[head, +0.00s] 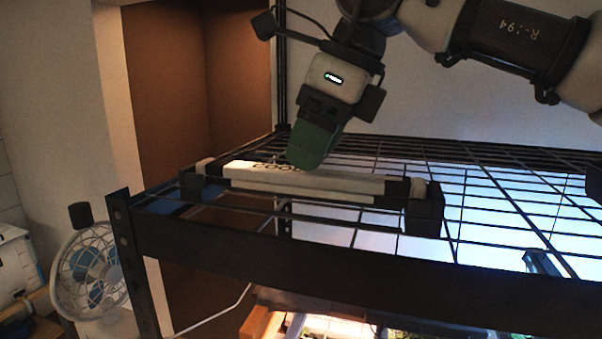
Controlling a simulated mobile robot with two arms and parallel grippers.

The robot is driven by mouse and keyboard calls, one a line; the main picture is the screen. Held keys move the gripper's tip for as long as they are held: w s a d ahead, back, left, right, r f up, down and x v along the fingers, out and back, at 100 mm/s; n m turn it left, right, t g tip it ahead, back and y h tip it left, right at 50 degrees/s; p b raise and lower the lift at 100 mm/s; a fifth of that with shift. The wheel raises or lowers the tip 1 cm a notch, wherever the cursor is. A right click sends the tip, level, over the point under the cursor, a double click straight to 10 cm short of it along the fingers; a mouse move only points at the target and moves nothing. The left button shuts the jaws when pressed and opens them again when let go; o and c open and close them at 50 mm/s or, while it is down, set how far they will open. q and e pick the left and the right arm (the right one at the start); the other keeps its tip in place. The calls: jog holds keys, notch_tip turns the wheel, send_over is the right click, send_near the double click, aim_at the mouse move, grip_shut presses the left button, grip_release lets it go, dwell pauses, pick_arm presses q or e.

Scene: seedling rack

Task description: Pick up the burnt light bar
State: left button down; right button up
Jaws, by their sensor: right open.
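A white light bar (345,183) with black end sections and dark lettering lies on the wire shelf (480,222) of the rack. Its ends sit by dark blocks on the shelf. I cannot tell from its look whether it is burnt. My right gripper (308,165), with green fingers, comes down from above and is open at the bar's middle, covering part of the lettering. I cannot tell whether the fingers touch the bar. My left gripper is not in view.
A black rack beam (330,272) runs along the front, with an upright post (137,262) at the left. A white fan (92,270) stands at the lower left. Bright light shows below the mesh. The shelf's right side is mostly clear.

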aim_at(301, 181)
jog(key=p+x, duration=0.1)
jog(key=x, duration=0.2)
jog(key=shift+s+a+f+p, duration=0.1)
jog(key=shift+a+p, duration=0.1)
jog(key=shift+p, duration=0.15)
jog(key=shift+s+a+f, duration=0.1)
jog(key=shift+f, duration=0.1)
jog(key=shift+c, duration=0.7)
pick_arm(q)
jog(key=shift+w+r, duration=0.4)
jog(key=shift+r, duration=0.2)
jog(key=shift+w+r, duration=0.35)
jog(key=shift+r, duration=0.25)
pick_arm(e)
jog(key=c, duration=0.9)
